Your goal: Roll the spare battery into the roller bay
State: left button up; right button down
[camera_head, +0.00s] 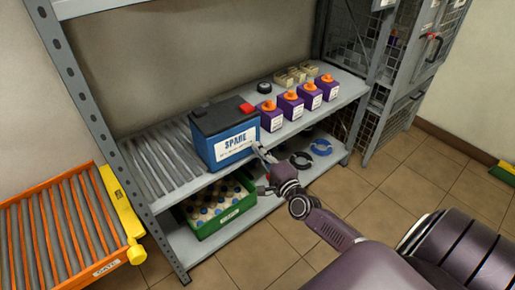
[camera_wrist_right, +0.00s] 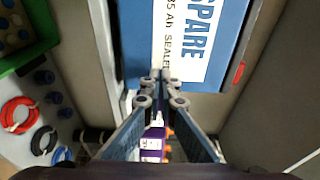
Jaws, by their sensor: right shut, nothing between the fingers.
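The spare battery (camera_head: 222,133), a blue box with a black top and a white SPARE label, stands upright on the upper shelf at the right end of the rollers. The roller bay (camera_head: 158,164), a row of grey rollers, is open to its left. My right gripper (camera_head: 261,156) is shut and empty at the battery's lower right front corner. In the right wrist view the closed fingertips (camera_wrist_right: 159,76) are in front of the battery's label side (camera_wrist_right: 190,40); I cannot tell whether they touch it. My left gripper is not in view.
Purple bottles with orange caps (camera_head: 290,105) and a black round item (camera_head: 264,87) stand right of the battery. A green crate (camera_head: 224,218) is on the lower shelf. An orange roller stand (camera_head: 60,232) with a yellow gate (camera_head: 121,214) is at left. A mesh cage (camera_head: 385,85) is at right.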

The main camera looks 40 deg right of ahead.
aim_at(241, 148)
jog(key=shift+w+a, duration=0.15)
jog(key=shift+w, duration=0.05)
jog(key=w+a, duration=0.4)
jog(key=w, duration=0.1)
jog(key=shift+p, duration=0.35)
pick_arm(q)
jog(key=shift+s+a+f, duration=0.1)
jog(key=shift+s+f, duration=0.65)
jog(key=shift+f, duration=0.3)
pick_arm(e)
jog(key=shift+s, duration=0.2)
jog(key=s+a, duration=0.1)
jog(key=s, duration=1)
jog(key=shift+s, duration=0.4)
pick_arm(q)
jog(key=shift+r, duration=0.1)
pick_arm(e)
jog(key=shift+a, duration=0.15)
